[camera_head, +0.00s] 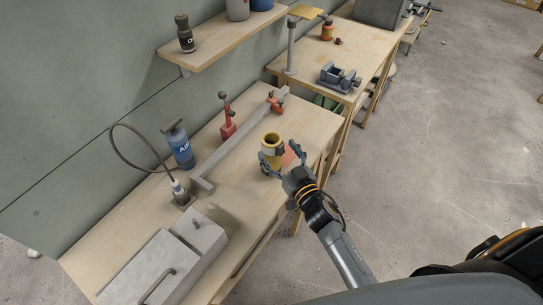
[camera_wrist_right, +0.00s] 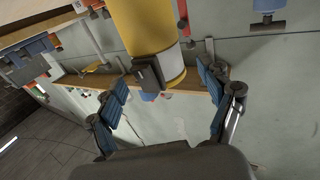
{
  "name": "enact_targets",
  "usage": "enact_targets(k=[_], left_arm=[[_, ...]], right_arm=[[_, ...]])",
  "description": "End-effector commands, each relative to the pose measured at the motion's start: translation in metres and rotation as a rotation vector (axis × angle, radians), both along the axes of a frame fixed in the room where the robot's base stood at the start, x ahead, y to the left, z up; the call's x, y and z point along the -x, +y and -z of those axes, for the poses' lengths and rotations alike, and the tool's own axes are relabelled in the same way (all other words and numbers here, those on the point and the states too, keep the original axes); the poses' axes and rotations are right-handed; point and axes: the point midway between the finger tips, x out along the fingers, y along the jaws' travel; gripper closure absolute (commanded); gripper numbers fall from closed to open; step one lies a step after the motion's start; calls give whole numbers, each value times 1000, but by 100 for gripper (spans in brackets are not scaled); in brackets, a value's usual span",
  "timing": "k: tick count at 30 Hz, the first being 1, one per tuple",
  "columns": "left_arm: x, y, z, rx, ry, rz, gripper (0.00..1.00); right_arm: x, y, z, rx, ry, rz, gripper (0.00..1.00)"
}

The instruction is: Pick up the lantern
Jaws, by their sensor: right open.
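The lantern appears to be the yellow cylinder (camera_head: 272,143) with a round top, upright at the near edge of the front workbench. In the right wrist view the yellow body (camera_wrist_right: 143,25) fills the upper middle, with a dark block on its side and a pale band near its end. My right gripper (camera_head: 281,158) is beside it, with blue-padded fingers spread. In the wrist view the open fingers (camera_wrist_right: 168,82) lie to either side of the cylinder's line, with empty space between the pads. Whether a finger touches it is unclear. My left gripper is out of view.
The workbench (camera_head: 140,222) also holds a blue bottle (camera_head: 180,149), a long grey bar (camera_head: 240,146), a red tool (camera_head: 227,120) and a grey metal case (camera_head: 150,270). A second bench with a vise (camera_head: 339,77) stands behind. The floor at right is open.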

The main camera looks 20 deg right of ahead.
Motion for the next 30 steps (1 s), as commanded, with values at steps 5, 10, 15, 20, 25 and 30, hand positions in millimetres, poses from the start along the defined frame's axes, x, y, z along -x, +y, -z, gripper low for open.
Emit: enact_targets(k=[5, 10, 15, 20, 25, 30], left_arm=[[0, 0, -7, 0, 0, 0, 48], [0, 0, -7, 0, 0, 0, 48], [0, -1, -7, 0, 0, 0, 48], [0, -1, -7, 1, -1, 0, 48], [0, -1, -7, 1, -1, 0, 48], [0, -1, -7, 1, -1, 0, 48]], right_arm=[[-29, 5, 0, -2, -2, 0, 20], [-41, 7, 1, -1, -1, 0, 20], [-42, 8, 2, -1, 0, 0, 20], [-41, 8, 2, 0, -1, 0, 42], [-41, 7, 2, 0, -1, 0, 77], [-41, 7, 2, 0, -1, 0, 100]])
